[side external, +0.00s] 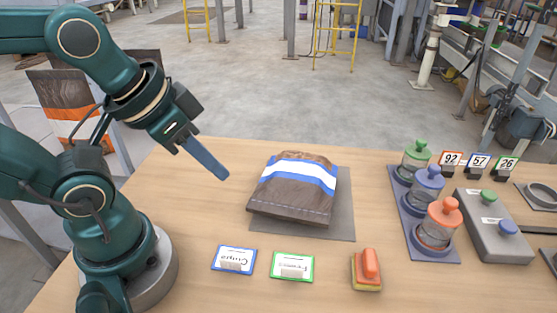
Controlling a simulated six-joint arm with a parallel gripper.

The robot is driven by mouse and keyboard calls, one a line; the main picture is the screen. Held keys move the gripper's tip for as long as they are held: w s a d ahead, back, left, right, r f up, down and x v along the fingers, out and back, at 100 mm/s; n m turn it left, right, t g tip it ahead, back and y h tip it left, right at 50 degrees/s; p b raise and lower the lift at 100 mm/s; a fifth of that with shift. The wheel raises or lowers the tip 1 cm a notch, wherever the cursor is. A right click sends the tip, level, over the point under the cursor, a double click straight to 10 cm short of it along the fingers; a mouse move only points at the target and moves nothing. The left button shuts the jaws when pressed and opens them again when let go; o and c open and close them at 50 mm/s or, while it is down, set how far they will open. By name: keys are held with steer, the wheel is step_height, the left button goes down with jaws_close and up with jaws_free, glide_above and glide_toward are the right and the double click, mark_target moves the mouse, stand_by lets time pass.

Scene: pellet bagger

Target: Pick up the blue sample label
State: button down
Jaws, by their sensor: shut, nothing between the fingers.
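The blue sample label (234,260) is a white card with a blue border and dark writing. It lies flat on the table in the side external view, near the front and left of the middle. A similar label with a green border (292,266) lies just to its right. My gripper (223,175) is shut and empty. It is above the table, behind the blue label and to the left of a brown bag, apart from both.
The brown bag (292,208) with a blue and white band lies on a grey mat (342,215). An orange-handled block (368,270) is at the front. Lidded jars stand in a blue rack (443,255), beside a grey button box (490,235) and number tags (479,160).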

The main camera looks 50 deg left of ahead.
steer(key=c, duration=0.9)
jaws_free()
steer(key=shift+s, duration=0.1)
steer(key=m+g+y, duration=0.3)
steer(key=m+g, duration=0.6)
glide_above(231, 261)
steer(key=w+d, duration=0.1)
steer(key=w, duration=0.1)
step_height(231, 261, down, 10)
steer(key=shift+w+d+r, duration=0.15)
steer(key=shift+s+f, duration=0.4)
steer(key=shift+f, duration=0.1)
steer(key=shift+x, duration=2.3)
